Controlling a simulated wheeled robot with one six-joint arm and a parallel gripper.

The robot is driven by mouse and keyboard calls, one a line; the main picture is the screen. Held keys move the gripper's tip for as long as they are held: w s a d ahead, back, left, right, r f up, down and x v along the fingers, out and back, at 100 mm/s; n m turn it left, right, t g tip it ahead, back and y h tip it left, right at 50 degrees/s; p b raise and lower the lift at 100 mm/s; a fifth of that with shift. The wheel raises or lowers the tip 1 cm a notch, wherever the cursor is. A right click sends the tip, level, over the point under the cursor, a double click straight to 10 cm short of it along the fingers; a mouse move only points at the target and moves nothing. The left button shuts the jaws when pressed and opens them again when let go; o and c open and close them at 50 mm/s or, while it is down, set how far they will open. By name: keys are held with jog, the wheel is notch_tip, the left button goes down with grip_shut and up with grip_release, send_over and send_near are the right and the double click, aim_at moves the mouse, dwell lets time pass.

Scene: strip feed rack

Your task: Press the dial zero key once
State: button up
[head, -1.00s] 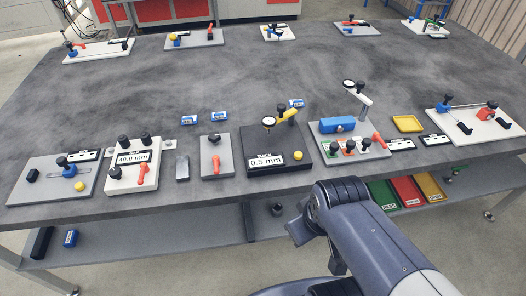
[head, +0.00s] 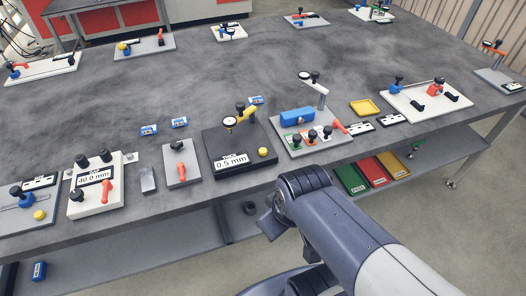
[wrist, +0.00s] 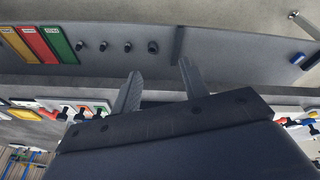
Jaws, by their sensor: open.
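A black station (head: 238,149) carries a dial gauge (head: 229,122) on a yellow arm, a "0.5 mm" label and a round yellow button (head: 262,152) at its front right. A second dial (head: 305,76) stands on a white arm over the grey station with a blue block (head: 297,117). I cannot read which button is the dial zero key. My gripper (wrist: 157,82) is open and empty in the wrist view, its two fingers apart, facing the bench front edge and lower shelf. Its fingertips cannot be made out in the head view.
A white "40.0 mm" station (head: 96,194) stands left, with another yellow button (head: 39,215) beyond it. Green, red and yellow trays (head: 350,179) sit on the lower shelf. The bench's middle is mostly clear. A white board (head: 427,99) with clamps stands right.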

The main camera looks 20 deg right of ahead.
grip_shut()
dwell(1.4)
